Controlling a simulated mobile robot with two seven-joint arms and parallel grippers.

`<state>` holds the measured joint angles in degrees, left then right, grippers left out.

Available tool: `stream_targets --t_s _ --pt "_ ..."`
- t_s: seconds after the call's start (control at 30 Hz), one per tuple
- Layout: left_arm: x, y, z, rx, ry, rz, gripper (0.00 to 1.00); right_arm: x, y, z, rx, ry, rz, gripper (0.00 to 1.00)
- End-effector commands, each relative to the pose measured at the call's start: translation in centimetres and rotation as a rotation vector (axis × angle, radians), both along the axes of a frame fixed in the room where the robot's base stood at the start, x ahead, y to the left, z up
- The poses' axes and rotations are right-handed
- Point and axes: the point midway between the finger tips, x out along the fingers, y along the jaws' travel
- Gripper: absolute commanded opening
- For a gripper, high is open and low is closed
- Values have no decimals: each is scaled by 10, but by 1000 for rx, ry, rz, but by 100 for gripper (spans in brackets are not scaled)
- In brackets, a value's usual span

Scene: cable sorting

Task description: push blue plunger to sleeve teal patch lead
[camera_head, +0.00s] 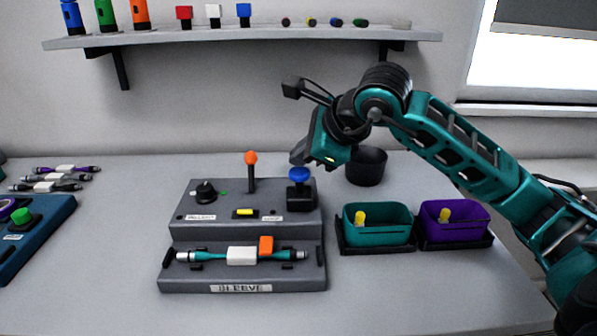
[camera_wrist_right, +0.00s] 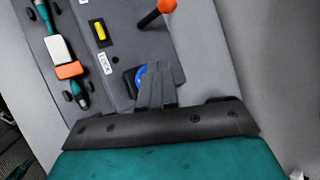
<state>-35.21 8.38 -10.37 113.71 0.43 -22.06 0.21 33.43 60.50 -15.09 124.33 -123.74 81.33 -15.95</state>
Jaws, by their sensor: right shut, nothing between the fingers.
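The blue plunger (camera_head: 299,175) stands on a dark block at the right of the grey sleeving station (camera_head: 242,285). It also shows in the wrist view (camera_wrist_right: 140,75), partly hidden by my fingers. The teal patch lead (camera_head: 209,256) lies across the station's front step, with a white block (camera_head: 241,256) around its middle and an orange piece (camera_head: 266,245) beside that. My right gripper (camera_head: 298,160) is shut and empty, with its fingertips just above the plunger. I cannot tell whether they touch. My left gripper is not in view.
An orange-topped lever (camera_head: 251,160) and a black knob (camera_head: 205,191) stand on the station. A teal bin (camera_head: 378,232) and a purple bin (camera_head: 462,232) stand at right, a black cup (camera_head: 366,167) behind. Several leads (camera_head: 55,178) lie at left. The front right table is clear.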

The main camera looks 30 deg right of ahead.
Motion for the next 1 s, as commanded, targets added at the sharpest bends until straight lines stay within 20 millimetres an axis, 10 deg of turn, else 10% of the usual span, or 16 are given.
stream_targets --t_s 1.0 --pt "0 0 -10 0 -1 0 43 0 0 -9 0 0 0 0"
